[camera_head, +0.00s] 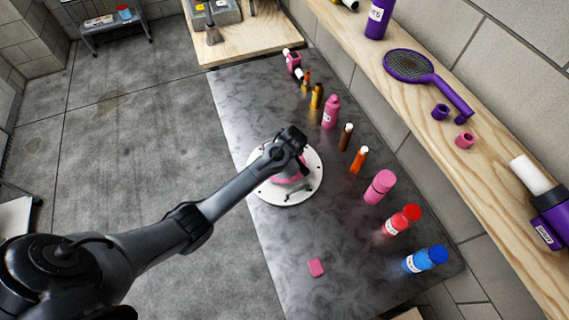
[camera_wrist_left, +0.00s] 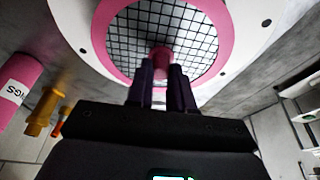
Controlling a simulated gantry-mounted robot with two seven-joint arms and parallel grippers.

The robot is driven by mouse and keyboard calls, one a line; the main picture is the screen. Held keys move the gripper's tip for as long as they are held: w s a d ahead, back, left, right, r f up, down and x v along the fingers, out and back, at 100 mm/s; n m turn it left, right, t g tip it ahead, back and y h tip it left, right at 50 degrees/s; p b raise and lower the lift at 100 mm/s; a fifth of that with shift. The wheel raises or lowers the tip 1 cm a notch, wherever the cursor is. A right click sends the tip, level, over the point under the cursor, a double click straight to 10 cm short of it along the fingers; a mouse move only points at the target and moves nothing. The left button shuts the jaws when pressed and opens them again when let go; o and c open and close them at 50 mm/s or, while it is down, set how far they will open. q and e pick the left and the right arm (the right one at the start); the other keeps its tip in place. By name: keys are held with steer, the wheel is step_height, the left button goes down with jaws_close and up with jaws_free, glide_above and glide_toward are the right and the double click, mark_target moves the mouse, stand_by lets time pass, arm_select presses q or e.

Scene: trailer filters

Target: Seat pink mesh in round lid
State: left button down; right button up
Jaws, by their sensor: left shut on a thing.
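The round white lid (camera_head: 313,160) lies on the dark marbled table, with small dark holes around its rim. My left gripper (camera_head: 294,172) is over the middle of the lid and hides much of it. The pink mesh (camera_head: 287,182) shows under the gripper. In the left wrist view the mesh is a pink ring (camera_wrist_left: 99,38) around a black grid, inside the outline of the white lid (camera_wrist_left: 70,22). My left fingers (camera_wrist_left: 161,78) are shut on the mesh's pink centre knob (camera_wrist_left: 161,57). I cannot tell whether the mesh touches the lid or hangs just above it.
Several bottles line the table's right side, including a pink one (camera_head: 380,187), a red one (camera_head: 402,220) and a blue one (camera_head: 426,260). A small pink block (camera_head: 316,267) lies near the front. A wooden shelf (camera_head: 490,143) runs along the right wall.

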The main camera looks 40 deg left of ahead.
arm_select(q)
steer(key=shift+f, duration=1.95)
steer(key=shift+f, duration=0.1)
steer(key=c, duration=1)
jaws_free()
steer(key=p+v, duration=0.1)
steer(key=v, duration=1.1)
steer(key=s+d+f+m+t+h, duration=0.1)
steer(key=s+d+m, duration=0.3)
steer(key=s, duration=0.3)
steer(key=s+d+f+m+h, duration=0.1)
steer(key=s+d+m, duration=0.25)
steer(key=s, duration=0.45)
steer(key=s+d+r+m, duration=0.1)
steer(key=s+r+m, duration=0.1)
steer(key=s, duration=0.4)
steer(key=s+d+r+m+t+h, duration=0.1)
steer(key=s+r+m, duration=0.2)
steer(key=s+m, duration=0.2)
steer(key=shift+s+d+r, duration=0.25)
steer(key=shift+s+r, duration=0.05)
steer(key=shift+s, duration=0.3)
